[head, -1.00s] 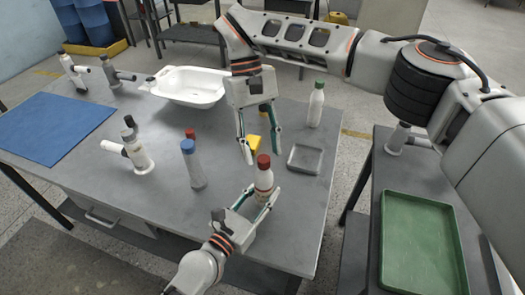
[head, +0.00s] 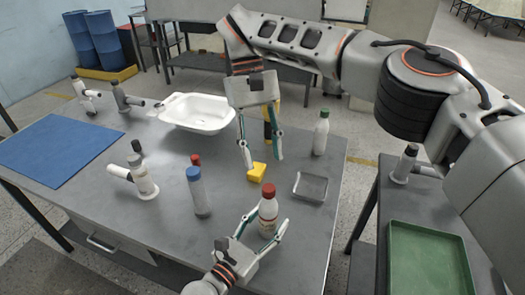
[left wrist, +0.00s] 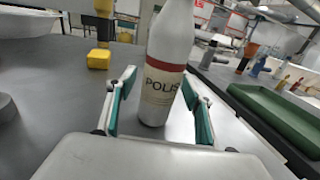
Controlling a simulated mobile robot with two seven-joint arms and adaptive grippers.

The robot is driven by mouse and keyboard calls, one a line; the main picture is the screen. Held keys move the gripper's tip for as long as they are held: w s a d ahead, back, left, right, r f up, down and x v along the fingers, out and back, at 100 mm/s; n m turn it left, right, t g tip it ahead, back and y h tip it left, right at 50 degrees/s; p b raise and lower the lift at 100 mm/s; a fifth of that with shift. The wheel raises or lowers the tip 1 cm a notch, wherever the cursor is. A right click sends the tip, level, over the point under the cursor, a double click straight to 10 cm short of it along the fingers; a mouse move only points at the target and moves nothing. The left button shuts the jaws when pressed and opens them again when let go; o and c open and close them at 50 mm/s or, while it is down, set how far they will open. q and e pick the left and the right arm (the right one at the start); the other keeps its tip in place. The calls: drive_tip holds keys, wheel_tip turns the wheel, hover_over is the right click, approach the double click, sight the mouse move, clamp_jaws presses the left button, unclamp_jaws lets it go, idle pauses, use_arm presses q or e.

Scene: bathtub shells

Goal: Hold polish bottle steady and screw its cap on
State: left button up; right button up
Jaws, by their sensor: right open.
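The polish bottle (head: 267,216) stands upright near the table's front right, white with a red band. Its red cap (head: 268,190) sits on top in the head view. The left wrist view shows the bottle's label (left wrist: 162,85) close up; its top is cut off there. My left gripper (head: 268,217) is open, with one finger on each side of the bottle; the wrist view shows a gap at the left finger. My right gripper (head: 262,163) is open and empty, pointing down, behind and above the cap in the picture.
A yellow block (head: 257,172) lies behind the bottle. A clear square tray (head: 311,187) and a green-capped bottle (head: 321,133) stand to the right. A blue-capped bottle (head: 199,194) stands left. A white tub (head: 197,112) and blue mat (head: 55,150) lie farther off.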

use_arm(q)
drive_tip(key=v, duration=1.2)
drive_tip(key=shift+s+f, duration=0.1)
idle(0.4)
